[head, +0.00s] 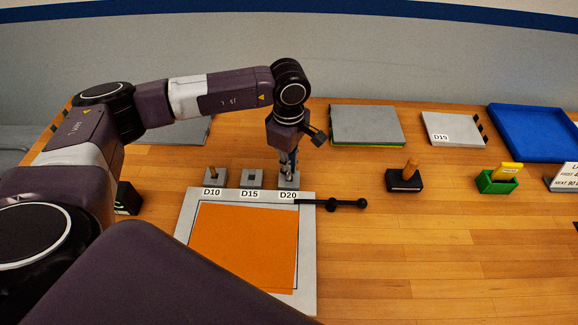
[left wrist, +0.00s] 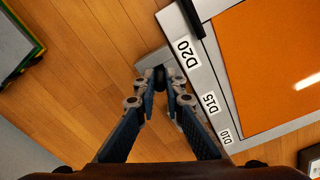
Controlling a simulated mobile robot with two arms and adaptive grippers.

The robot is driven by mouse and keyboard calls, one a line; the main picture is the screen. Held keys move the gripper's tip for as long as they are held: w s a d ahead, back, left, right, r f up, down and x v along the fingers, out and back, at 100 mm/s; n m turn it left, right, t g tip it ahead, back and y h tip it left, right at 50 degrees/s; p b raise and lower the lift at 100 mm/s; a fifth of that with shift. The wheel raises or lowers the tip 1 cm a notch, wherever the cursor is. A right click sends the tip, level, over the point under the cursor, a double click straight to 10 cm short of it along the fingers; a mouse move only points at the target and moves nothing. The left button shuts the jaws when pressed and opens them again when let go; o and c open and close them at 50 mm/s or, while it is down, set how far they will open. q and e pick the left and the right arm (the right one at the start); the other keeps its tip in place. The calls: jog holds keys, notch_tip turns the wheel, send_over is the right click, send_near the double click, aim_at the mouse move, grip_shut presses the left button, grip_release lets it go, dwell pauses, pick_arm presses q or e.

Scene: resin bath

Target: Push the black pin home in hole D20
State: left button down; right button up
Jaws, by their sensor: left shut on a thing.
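My left gripper (head: 289,168) points straight down over the grey block with hole D20 (head: 291,184). Its fingertips are shut on the black pin (left wrist: 159,74), of which only a small dark part shows between the tips in the left wrist view. The pin is at the block labelled D20 (left wrist: 182,53); how deep it sits in the hole is hidden by the fingers. The block D15 (head: 252,182) shows a dark hole with nothing standing in it. The block D10 (head: 214,182) has a brown peg in it. My right gripper is not in view.
An orange sheet (head: 245,245) lies on a pale board (head: 307,270) in front of the blocks. A black handled rod (head: 335,203) crosses the board's right edge. A black block with a wooden handle (head: 405,182), a green holder (head: 497,185) and a blue tray (head: 535,130) stand right.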

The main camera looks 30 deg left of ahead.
pick_arm(q)
jog(key=shift+f, duration=0.45)
jog(key=shift+f, duration=0.1)
jog(key=c, duration=2)
grip_release()
